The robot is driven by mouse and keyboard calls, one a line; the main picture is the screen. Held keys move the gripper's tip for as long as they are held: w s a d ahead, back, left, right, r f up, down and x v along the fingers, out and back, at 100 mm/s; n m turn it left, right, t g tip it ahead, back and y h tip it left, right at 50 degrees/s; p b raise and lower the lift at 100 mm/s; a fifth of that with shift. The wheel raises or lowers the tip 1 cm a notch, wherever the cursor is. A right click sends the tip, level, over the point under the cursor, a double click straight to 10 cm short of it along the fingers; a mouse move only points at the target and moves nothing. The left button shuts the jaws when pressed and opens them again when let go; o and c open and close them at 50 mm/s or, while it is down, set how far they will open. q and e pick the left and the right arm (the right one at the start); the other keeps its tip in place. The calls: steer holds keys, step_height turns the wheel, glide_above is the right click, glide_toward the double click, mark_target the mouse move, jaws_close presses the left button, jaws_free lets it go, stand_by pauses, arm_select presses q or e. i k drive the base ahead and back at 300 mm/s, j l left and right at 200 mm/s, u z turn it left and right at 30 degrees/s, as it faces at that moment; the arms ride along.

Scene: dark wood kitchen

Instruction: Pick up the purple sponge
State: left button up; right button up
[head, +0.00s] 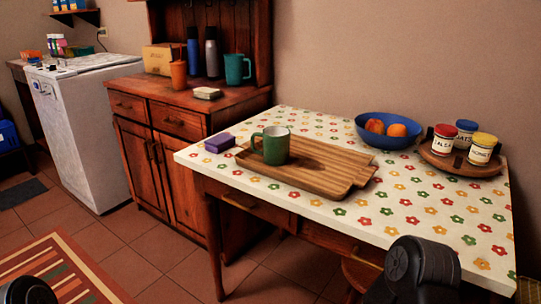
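The purple sponge (219,143) lies on the flower-patterned table (408,206) near its left corner. It is just left of a wooden tray and apart from any gripper. A dark part of my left arm shows at the bottom left corner, and a dark part of my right arm shows at the bottom right. The fingertips of both grippers are outside the picture.
A green mug (275,146) stands on the wooden tray (325,166), right of the sponge. A blue bowl (388,131) with fruit and several jars on a round tray stand at the back right. A wooden cabinet (185,125) stands left of the table. The table's front right is clear.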

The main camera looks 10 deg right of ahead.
mark_target(218, 144)
steer(key=j+z, duration=0.1)
steer(key=z, duration=0.3)
steer(key=i+j+z, duration=0.1)
steer(key=z, duration=0.35)
steer(key=j+z, duration=0.1)
steer(key=z, duration=0.3)
steer(key=j+z, duration=0.45)
steer(key=j, duration=0.35)
steer(key=k+j+z, duration=0.1)
steer(key=j+z, duration=0.3)
steer(key=j, duration=0.85)
steer(key=k+j, duration=0.15)
steer(key=j, duration=0.25)
